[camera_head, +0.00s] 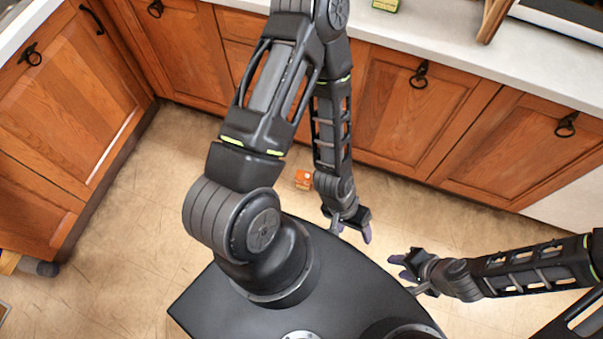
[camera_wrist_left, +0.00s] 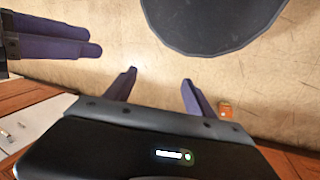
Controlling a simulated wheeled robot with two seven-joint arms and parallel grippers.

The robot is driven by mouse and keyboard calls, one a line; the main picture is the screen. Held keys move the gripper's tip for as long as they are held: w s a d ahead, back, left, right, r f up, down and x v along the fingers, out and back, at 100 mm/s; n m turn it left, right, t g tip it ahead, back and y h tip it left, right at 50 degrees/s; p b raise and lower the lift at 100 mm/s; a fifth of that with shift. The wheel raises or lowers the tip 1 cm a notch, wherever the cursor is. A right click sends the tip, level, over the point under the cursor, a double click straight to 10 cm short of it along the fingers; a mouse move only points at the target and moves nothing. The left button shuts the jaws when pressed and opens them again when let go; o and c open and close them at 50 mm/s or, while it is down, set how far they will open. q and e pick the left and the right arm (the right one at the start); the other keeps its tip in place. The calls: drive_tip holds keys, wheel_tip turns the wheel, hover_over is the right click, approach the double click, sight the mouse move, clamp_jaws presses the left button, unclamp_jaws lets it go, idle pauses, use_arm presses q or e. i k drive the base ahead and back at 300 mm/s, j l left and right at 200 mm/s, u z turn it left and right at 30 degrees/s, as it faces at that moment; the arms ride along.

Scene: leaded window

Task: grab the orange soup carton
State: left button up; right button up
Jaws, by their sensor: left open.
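The orange soup carton (camera_head: 303,180) is a small box on the floor near the base of the cabinets, left of my left forearm in the head view. It also shows in the left wrist view (camera_wrist_left: 225,110), just right of the right finger. My left gripper (camera_head: 351,230) points down over the floor, to the right of the carton and apart from it. Its two purple fingers (camera_wrist_left: 158,88) are spread with nothing between them. My right gripper (camera_head: 405,267) is further right, with no object visible in it; its finger gap is unclear.
Wooden cabinets (camera_head: 415,115) with black handles line the back and left. A pale countertop (camera_head: 450,45) runs above them, with a green box (camera_head: 386,4) on it. The tan floor (camera_head: 150,235) is clear around the carton.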

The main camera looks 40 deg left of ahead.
sight(303, 179)
drive_tip(key=u, duration=1.3)
drive_tip(key=k+l+u, duration=0.15)
drive_tip(key=u, duration=0.2)
drive_tip(key=k+l, duration=0.3)
drive_tip(key=z, duration=0.6)
drive_tip(key=i+j+z, duration=0.1)
drive_tip(key=z, duration=0.35)
drive_tip(key=j+z, duration=0.6)
drive_tip(key=z, duration=0.35)
drive_tip(key=j+z, duration=0.25)
drive_tip(key=z, duration=0.2)
drive_tip(key=k+j+z, duration=0.1)
drive_tip(key=j, duration=0.3)
drive_tip(key=k+j+z, duration=0.1)
drive_tip(key=j, duration=0.35)
drive_tip(key=k+j+z, duration=0.1)
drive_tip(key=k+j, duration=0.2)
drive_tip(key=k+j+z, duration=0.1)
drive_tip(key=j, duration=0.35)
drive_tip(key=k, duration=0.1)
